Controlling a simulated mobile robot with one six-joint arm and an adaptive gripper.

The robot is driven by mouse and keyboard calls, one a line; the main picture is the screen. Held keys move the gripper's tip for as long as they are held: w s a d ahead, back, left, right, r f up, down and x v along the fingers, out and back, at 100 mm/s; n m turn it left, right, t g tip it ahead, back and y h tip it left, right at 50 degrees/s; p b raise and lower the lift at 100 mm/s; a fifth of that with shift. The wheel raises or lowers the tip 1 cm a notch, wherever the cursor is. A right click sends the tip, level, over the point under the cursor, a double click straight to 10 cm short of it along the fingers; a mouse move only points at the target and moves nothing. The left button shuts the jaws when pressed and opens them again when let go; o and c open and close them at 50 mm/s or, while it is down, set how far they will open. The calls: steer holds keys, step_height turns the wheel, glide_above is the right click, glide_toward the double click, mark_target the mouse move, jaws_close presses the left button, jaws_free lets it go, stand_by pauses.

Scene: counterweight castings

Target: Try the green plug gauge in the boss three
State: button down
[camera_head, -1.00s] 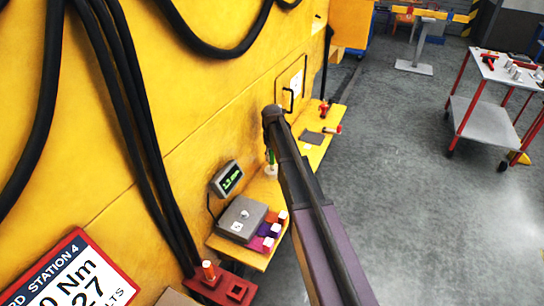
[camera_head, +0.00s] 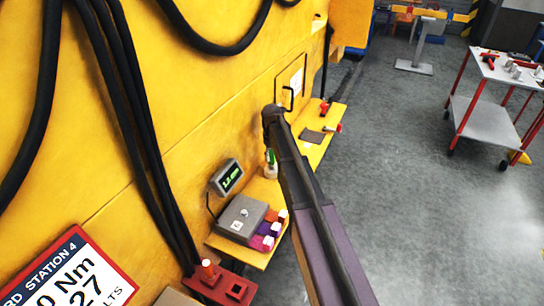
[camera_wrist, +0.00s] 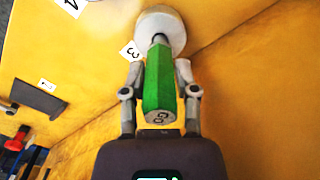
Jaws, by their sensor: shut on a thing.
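The green plug gauge (camera_wrist: 157,88) is held between the two fingers of my gripper (camera_wrist: 159,72) in the wrist view. Its grip has flat sides and an end face with dark marks. Its dark, narrow far end points at a pale round boss (camera_wrist: 165,22) beside a tag reading 3 (camera_wrist: 130,51). The end meets the boss's face in the picture; I cannot tell whether it is inside the bore, which is hidden. In the head view, a bit of the green gauge (camera_head: 270,156) shows above the pale boss (camera_head: 271,171), and my arm hides most of the gripper.
A yellow ledge (camera_head: 258,259) runs along the yellow wall. A red block (camera_head: 222,287) is at the lower left. A trolley (camera_head: 483,120) stands right, with open floor between.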

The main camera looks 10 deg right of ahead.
steer(key=shift+f+b, duration=1.2)
stand_by(1.6)
stand_by(0.7)
steer(key=shift+c, duration=1.5)
jaws_free()
step_height(320, 180, up, 12)
steer(key=p, duration=1.2)
